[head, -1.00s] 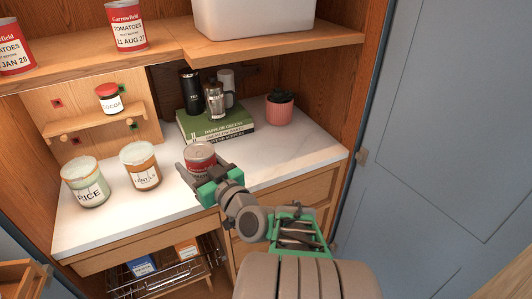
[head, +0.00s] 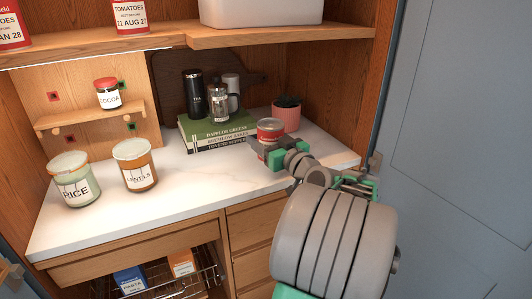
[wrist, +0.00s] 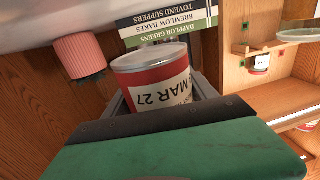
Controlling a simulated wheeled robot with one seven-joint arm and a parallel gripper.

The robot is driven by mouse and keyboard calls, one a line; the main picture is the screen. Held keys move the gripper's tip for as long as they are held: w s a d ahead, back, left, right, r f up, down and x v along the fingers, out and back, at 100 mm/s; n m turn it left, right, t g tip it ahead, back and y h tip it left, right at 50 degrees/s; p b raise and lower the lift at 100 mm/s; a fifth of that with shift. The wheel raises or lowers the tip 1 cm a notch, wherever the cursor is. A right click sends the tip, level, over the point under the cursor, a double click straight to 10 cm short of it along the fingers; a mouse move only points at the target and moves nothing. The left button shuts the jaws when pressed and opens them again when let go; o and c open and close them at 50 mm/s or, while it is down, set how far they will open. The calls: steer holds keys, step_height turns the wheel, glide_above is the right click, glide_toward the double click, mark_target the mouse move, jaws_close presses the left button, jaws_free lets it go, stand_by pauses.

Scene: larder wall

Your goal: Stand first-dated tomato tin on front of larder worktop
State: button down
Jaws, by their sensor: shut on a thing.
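A red-and-white tomato tin (head: 270,127) with a silvery lid is held in my gripper (head: 274,150) over the right part of the larder worktop (head: 195,183), in front of the plant pot. In the wrist view the tin (wrist: 152,75) sits between the fingers, and its label appears upside down, reading "MAR 27". My gripper is shut on it. Its base is hidden, so I cannot tell whether it touches the worktop. Two other tomato tins stand on the shelf above: one reads "21 AUG 27" (head: 130,14), the other "JAN 28" (head: 10,28).
Rice (head: 75,180) and lentils (head: 135,165) jars stand at the left of the worktop. Stacked books (head: 215,137) bearing flasks lie behind. A pink plant pot (head: 286,117) stands close behind the tin. The middle and front of the worktop are clear. A blue door (head: 455,120) is at right.

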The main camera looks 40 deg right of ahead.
steer(key=shift+w+d+f, duration=0.25)
steer(key=shift+w+f, duration=0.1)
steer(key=shift+f, duration=0.1)
steer(key=shift+w+d+f, duration=0.25)
steer(key=shift+w+f, duration=0.05)
steer(key=shift+f, duration=0.15)
steer(key=shift+w+d+f, duration=0.15)
steer(key=shift+f, duration=1.6)
steer(key=shift+f+b, duration=0.2)
steer(key=shift+b, duration=0.25)
steer(key=shift+c, duration=1.3)
jaws_free()
